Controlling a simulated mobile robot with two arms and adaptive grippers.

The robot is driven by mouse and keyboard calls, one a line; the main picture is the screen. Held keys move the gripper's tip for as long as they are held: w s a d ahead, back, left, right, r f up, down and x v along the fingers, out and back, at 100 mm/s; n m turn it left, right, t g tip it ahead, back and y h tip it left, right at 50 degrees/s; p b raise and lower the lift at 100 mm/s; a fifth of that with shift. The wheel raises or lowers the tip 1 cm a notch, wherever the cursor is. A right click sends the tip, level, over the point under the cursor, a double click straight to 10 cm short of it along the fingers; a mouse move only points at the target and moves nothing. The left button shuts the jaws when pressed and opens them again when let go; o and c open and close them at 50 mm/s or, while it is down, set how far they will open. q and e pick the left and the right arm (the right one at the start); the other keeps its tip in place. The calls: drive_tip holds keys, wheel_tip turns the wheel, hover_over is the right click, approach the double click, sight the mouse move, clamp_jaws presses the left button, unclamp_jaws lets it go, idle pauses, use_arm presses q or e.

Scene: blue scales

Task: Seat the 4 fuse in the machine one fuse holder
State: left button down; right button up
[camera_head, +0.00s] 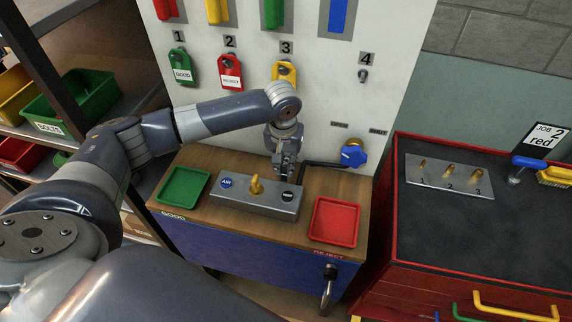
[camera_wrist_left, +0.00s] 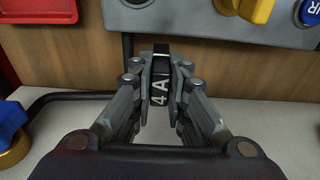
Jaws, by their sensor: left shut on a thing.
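My left gripper (camera_head: 284,168) is at the back of the wooden bench top, close to the white panel and behind the grey control box. In the left wrist view my left gripper (camera_wrist_left: 160,75) is shut on a dark fuse (camera_wrist_left: 158,92) with white "4 A" lettering. The fuse lies between the fingers, its black end pointing toward the bench top. In the head view the fuse is too small and covered to make out. I cannot make out the fuse holder in either view. My right gripper is not in view.
The control box (camera_head: 231,199) carries a yellow knob (camera_head: 256,185) and round buttons. A green tray (camera_head: 183,187) stands left, a red tray (camera_head: 334,222) right. A black bent rod (camera_head: 325,164) and blue valve handle (camera_head: 353,156) are close right of the gripper.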

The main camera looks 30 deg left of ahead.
use_arm(q)
drive_tip(key=shift+f, duration=0.75)
drive_tip(key=shift+w+f+p, duration=0.25)
drive_tip(key=shift+f+p, duration=0.1)
drive_tip(key=shift+f, duration=0.05)
drive_tip(key=c, duration=2)
unclamp_jaws()
drive_tip(key=shift+f, duration=0.1)
drive_tip(key=o, duration=0.4)
drive_tip(key=shift+o, duration=0.2)
